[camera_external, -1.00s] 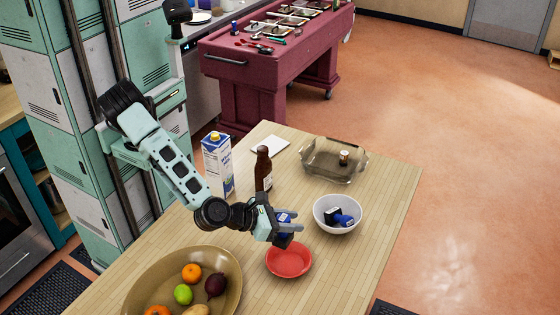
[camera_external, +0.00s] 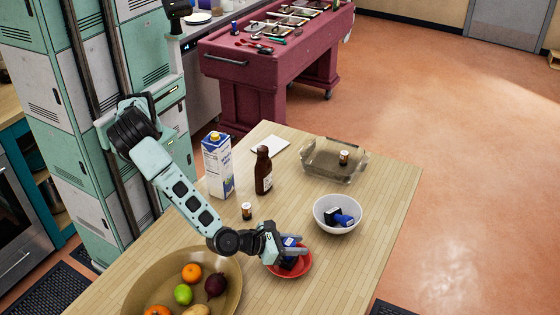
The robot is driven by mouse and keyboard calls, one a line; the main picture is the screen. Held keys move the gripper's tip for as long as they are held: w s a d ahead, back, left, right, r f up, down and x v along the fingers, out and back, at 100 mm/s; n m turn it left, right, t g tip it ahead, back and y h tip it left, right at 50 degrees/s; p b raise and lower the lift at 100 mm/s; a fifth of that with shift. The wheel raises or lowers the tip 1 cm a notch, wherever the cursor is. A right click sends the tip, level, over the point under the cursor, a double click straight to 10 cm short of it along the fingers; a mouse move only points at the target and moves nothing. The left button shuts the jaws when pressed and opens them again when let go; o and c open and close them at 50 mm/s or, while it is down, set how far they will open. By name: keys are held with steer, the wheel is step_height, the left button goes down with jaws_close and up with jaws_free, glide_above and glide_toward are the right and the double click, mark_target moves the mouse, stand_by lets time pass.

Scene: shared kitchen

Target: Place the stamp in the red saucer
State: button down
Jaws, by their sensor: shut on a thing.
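The red saucer (camera_external: 304,267) lies on the wooden table in front of the white bowl. My gripper (camera_external: 296,248) is shut on a blue and black stamp (camera_external: 289,241). It holds the stamp low, over the left part of the saucer, and the stamp's black lower part overlaps the saucer in the picture. I cannot tell whether the stamp touches the saucer. My gripper hides part of the stamp and the saucer's back left rim.
A white bowl (camera_external: 321,225) with blue and black items stands right behind the saucer. A large brown fruit bowl (camera_external: 237,290) is at left front. A small bottle (camera_external: 246,211), a brown bottle (camera_external: 264,175), a milk carton (camera_external: 218,170) and a glass dish (camera_external: 320,172) stand behind. The table's right front is clear.

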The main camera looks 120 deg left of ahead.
steer(key=c, duration=1)
jaws_free()
steer(key=shift+f, duration=0.15)
steer(key=shift+r, duration=0.25)
steer(key=b+v, duration=0.2)
steer(key=v, duration=1)
